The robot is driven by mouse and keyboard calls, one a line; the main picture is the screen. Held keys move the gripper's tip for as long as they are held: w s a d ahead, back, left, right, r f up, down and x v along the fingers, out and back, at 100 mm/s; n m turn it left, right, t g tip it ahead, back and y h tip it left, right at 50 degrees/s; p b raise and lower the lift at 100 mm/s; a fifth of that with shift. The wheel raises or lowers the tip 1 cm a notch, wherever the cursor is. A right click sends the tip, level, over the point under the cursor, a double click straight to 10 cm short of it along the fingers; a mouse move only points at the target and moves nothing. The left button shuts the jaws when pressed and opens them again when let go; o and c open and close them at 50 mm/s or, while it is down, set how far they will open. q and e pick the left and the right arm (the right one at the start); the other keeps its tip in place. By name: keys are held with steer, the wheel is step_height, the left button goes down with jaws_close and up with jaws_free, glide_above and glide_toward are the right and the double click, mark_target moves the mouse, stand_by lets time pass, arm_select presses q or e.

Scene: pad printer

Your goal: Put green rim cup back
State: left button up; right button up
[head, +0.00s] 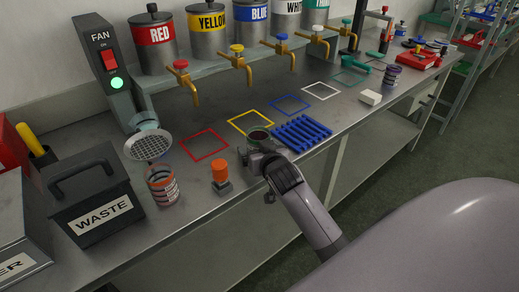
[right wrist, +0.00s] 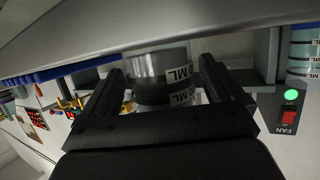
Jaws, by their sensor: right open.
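A cup with a greenish rim and a dark inside (head: 259,136) stands on the bench between the yellow outline and the blue slatted rack in the head view. My right gripper (head: 256,157) is at its near side and partly hides it. In the right wrist view, a grey cup with an ML label (right wrist: 160,68) shows between the two jaws of my right gripper (right wrist: 162,80). The jaws are open, one on each side of it; whether they touch it is unclear. My left gripper is not in view.
The blue slatted rack (head: 301,133) lies right of the cup. An orange-topped stamp (head: 220,175), a striped cup (head: 162,188) and a waste bin (head: 92,190) stand left. Red (head: 204,145), yellow (head: 250,121), blue (head: 290,105) and white (head: 322,90) outlines are empty.

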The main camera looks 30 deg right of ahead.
steer(key=shift+s+r, duration=0.15)
steer(key=shift+r, duration=0.1)
steer(key=p+v, duration=0.1)
steer(key=v, duration=1)
steer(key=s+a+f+n+g+y+p, duration=0.1)
steer(key=s+a+f+n+y, duration=0.2)
steer(key=s+a+f, duration=0.2)
steer(key=s+a+f+n+g+y+p, duration=0.1)
steer(key=s+a+f+n+g+y, duration=0.1)
steer(key=s+a+f, duration=0.4)
steer(key=shift+s+f+n+y, duration=0.4)
steer(key=shift+s+f+y, duration=0.1)
steer(key=shift+s+f, duration=2.1)
